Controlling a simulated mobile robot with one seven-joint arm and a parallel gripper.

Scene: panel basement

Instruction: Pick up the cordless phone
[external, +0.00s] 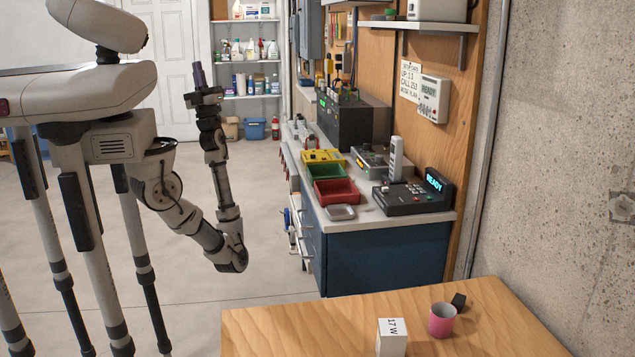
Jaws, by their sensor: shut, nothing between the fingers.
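The cordless phone (396,159) looks to be the light grey upright handset on the workbench, at the dark console with a lit "READY" display. Its lower end is partly hidden among the devices, so I cannot tell exactly what it rests in. My gripper (199,76) is raised at the left, pointing up, with its fingers together and empty. It is well apart from the phone, with open floor between my arm and the bench.
The blue workbench (385,256) carries a dark console (410,200), a red bin (337,192), a green bin (326,171), a yellow box (322,156) and a metal dish (340,212). A wooden table (275,330) in front holds a white box (391,338) and pink cup (441,321).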

